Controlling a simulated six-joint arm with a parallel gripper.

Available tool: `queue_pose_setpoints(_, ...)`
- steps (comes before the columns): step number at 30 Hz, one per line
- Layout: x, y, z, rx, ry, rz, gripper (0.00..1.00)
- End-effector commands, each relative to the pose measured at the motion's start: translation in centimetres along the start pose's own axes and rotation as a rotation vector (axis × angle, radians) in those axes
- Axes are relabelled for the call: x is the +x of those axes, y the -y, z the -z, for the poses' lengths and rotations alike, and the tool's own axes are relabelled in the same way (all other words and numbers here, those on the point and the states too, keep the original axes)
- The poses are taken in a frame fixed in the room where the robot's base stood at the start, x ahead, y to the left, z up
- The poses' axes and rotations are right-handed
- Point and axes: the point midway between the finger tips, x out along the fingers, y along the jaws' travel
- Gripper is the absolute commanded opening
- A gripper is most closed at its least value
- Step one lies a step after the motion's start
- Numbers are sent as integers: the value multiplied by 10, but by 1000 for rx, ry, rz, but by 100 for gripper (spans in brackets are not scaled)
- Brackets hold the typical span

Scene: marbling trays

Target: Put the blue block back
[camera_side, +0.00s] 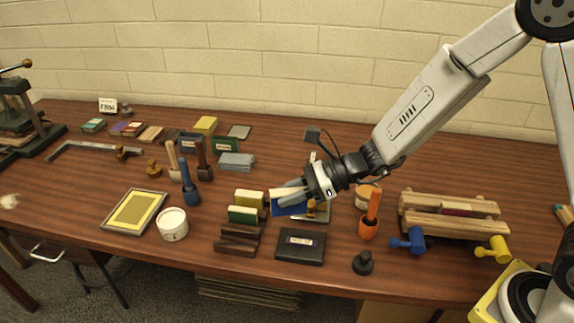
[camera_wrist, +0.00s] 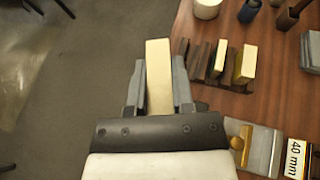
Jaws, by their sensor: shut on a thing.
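My gripper (camera_side: 284,195) is shut on the blue block, whose blue face (camera_side: 289,208) shows below the fingers in the side view. In the wrist view the fingers (camera_wrist: 158,72) hold the block by its sides, and its cream edge (camera_wrist: 158,60) faces the camera. A dark slotted rack (camera_side: 236,246) stands left of the gripper, with a green block (camera_side: 242,215) and a yellow block (camera_side: 249,198) in its rear part. Its front part shows no block. The rack (camera_wrist: 196,62) is right of the held block in the wrist view.
A black box (camera_side: 300,246) lies in front of the gripper. A grey plate with a brass piece (camera_wrist: 240,140) and a "40 mm" label (camera_wrist: 296,158) are close by.

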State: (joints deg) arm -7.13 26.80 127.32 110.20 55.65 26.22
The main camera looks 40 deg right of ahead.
Motion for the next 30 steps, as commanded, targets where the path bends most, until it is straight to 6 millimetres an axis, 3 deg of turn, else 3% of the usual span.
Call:
queue_pose_setpoints(4,4,-25,-7,-17,1,-41,0)
queue_pose_setpoints(11,4,-34,-9,-22,1,-54,0)
queue_pose_setpoints(20,18,-23,-7,-22,0,-55,0)
queue_pose_setpoints(30,58,8,0,-21,0,-55,0)
